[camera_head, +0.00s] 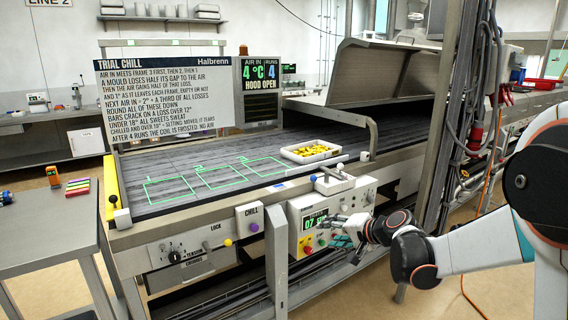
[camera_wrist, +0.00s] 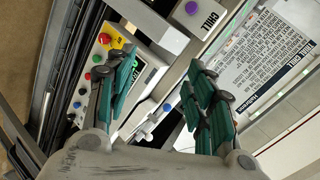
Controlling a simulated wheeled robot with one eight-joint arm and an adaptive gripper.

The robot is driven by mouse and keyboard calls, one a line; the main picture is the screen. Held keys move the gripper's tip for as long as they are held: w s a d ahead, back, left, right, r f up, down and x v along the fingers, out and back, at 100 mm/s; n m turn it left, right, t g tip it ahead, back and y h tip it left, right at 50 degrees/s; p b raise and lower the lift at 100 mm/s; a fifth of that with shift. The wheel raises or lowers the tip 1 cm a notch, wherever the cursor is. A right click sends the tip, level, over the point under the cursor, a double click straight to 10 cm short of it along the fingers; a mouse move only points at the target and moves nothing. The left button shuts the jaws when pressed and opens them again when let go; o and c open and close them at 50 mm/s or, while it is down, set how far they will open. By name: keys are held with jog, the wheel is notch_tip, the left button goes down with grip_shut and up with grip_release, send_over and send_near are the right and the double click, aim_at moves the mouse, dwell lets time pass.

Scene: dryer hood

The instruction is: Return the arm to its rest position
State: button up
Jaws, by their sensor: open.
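My arm comes in from the right edge in the head view and reaches left across the front of the machine. My gripper (camera_head: 346,234) is in front of the control box (camera_head: 312,212), which has a green display and coloured buttons. In the wrist view my gripper (camera_wrist: 162,64) has its green-padded fingers spread apart with nothing between them. The control box's buttons (camera_wrist: 92,74) show behind the left finger there. Whether a finger touches the box cannot be told.
The raised hood (camera_head: 385,72) stands open over the belt (camera_head: 260,140). A white tray (camera_head: 292,157) with yellow pieces sits beside empty green-outlined frames. A post and cables (camera_head: 462,100) rise near my arm. A metal side table (camera_head: 45,225) stands at left.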

jog(key=s+d+r+n+g+h, duration=0.1)
jog(key=s+d+n+h, duration=0.1)
jog(key=s, duration=1)
jog(key=s+d+r+n+h, duration=0.1)
jog(key=s+n+h, duration=0.1)
jog(key=s, duration=1)
jog(key=s+d+r+n+g+h, duration=0.1)
jog(key=s+d+n+h, duration=0.1)
jog(key=s, duration=1.1)
jog(key=shift+d+r+n+g+h, duration=0.2)
jog(key=shift+d+n+g+h, duration=0.15)
jog(key=shift+n+h, duration=0.15)
